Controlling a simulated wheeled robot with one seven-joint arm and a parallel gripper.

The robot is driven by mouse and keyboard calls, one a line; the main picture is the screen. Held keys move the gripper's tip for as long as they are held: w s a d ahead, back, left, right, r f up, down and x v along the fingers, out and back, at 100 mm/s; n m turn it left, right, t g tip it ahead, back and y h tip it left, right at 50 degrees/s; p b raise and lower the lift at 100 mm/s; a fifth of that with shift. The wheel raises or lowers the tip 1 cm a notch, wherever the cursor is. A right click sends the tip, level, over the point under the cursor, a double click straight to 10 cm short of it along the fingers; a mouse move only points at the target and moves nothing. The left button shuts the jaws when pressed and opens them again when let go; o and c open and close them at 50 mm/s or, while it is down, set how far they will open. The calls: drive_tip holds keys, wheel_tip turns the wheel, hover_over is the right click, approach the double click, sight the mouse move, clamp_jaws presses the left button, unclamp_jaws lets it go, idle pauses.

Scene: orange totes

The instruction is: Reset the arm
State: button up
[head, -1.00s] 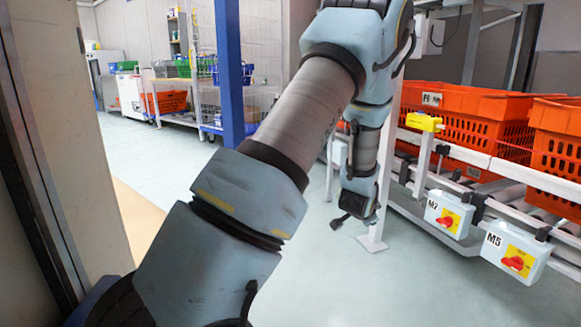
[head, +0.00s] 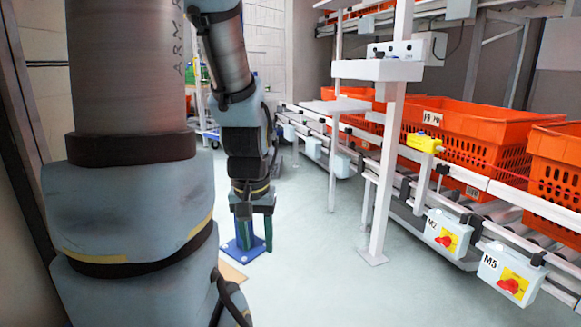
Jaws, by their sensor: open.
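My arm rises large on the left of the head view and bends over to a forearm and wrist that hang downward. My gripper (head: 254,226) points down at the wrist's end, over the open floor left of the conveyor rack. Its two fingers look apart, and nothing shows held between them. The fingers are small and dark against a blue foot behind them, so their edges are hard to make out.
A roller conveyor rack on the right holds orange totes (head: 470,140). A white post (head: 388,180) stands before it. Switch boxes M2 (head: 447,233) and M5 (head: 508,274) and a yellow box (head: 424,143) are mounted on it. A blue foot (head: 240,249) stands behind my gripper. Grey floor (head: 320,255) is clear.

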wheel_tip(320, 180, up, 33)
drive_tip(key=p, duration=3.1)
drive_tip(key=shift+r, duration=0.1)
